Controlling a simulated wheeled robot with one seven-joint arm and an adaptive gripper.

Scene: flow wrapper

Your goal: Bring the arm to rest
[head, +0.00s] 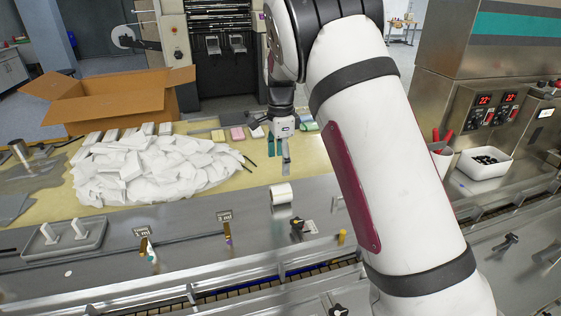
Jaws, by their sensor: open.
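My gripper (279,158) hangs downward from my white arm in the middle of the head view. Its fingers are apart and nothing shows between them. It is over the yellowish work surface (262,178), to the right of a pile of white packets (150,165). I cannot tell how high above the surface the fingertips are. My large arm link hides much of the right middle of the view.
An open cardboard box (105,103) stands behind the pile. Small coloured packs (237,133) lie just left of my gripper. A white roll (281,193) is in front of it. A white bin (484,164) is at right. A grey tray (65,236) sits at front left.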

